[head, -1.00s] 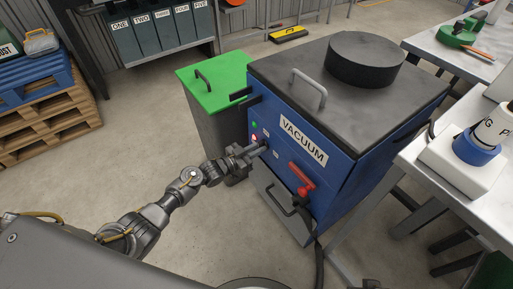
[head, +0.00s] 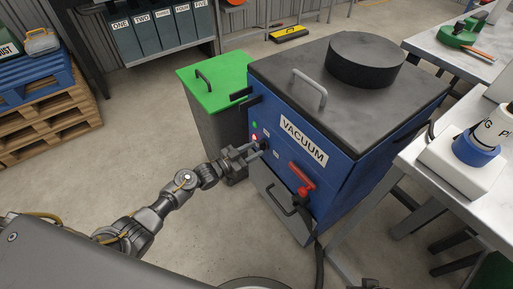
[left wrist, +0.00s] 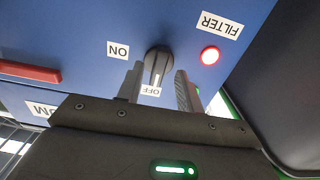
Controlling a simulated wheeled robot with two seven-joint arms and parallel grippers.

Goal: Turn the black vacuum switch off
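The blue vacuum cabinet (head: 340,165) stands in the middle of the head view, with a "VACUUM" label on its front. Its black switch (left wrist: 158,64) shows in the left wrist view, with an "ON" label (left wrist: 118,50) to its left and an "OFF" label (left wrist: 151,90) below it. The knob's white mark points toward "OFF". My left gripper (head: 252,151) is in front of the panel. In the left wrist view its two fingers stand apart on either side of the knob, with gaps showing. My right gripper is not in view.
A lit red filter light (left wrist: 210,55) sits beside the switch. A red lever (head: 301,183) and a hose are lower on the cabinet. A green-lidded bin (head: 212,82) stands close at left, a white-topped table (head: 425,178) at right.

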